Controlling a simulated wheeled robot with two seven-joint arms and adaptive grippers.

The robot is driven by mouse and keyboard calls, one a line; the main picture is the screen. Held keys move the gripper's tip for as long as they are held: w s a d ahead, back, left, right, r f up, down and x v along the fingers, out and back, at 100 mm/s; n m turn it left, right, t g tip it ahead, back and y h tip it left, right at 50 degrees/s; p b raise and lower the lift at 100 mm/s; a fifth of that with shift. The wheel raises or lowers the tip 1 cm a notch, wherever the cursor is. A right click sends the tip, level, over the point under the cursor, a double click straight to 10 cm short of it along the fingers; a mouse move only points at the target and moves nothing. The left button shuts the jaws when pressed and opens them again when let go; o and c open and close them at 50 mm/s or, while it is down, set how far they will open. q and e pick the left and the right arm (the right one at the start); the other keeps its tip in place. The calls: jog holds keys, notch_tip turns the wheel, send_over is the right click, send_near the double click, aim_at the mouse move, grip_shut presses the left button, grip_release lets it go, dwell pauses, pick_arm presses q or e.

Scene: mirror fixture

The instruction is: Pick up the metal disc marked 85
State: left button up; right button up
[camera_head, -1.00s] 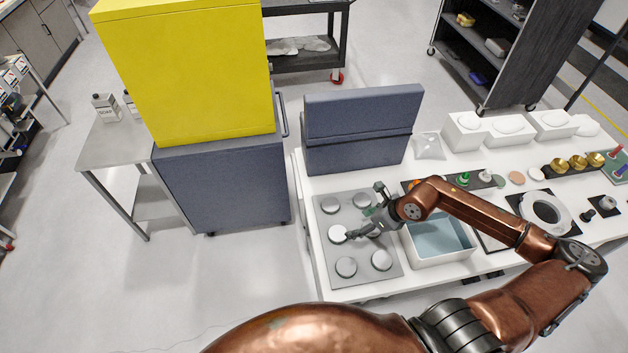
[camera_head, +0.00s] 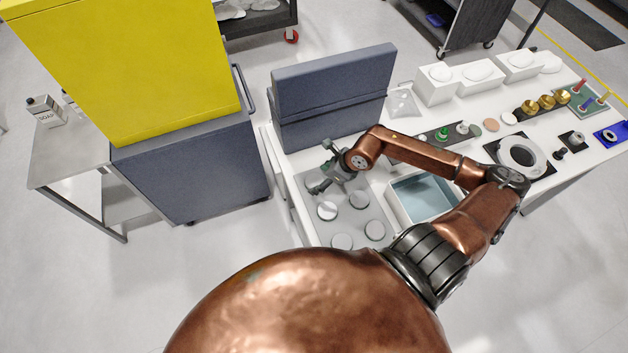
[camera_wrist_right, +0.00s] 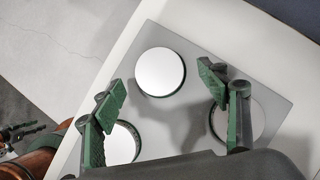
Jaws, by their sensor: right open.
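Several round metal discs lie on a grey plate (camera_head: 307,218) on the white bench. In the head view I see a left disc (camera_head: 327,210), a disc beside it (camera_head: 359,200), and two nearer the front, one right (camera_head: 375,230) and one left (camera_head: 341,241). No number is readable. My right gripper (camera_head: 320,168) is open over the plate's far end and hides the part beneath it. In the right wrist view, one bright disc (camera_wrist_right: 160,72) shows between the open fingers. Two others (camera_wrist_right: 122,143) (camera_wrist_right: 238,115) are partly covered by the fingers.
A white bin with a blue inside (camera_head: 424,197) stands right of the plate. A dark blue-grey upright case (camera_head: 335,95) stands behind it. A yellow cabinet (camera_head: 125,65) is at left. White blocks, brass parts (camera_head: 545,102) and a ring (camera_head: 522,155) occupy the bench's right.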

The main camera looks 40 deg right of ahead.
jog(key=shift+w+a+f, duration=0.2)
jog(key=shift+w+f, duration=0.1)
jog(key=shift+f, duration=0.35)
jog(key=c, duration=1.4)
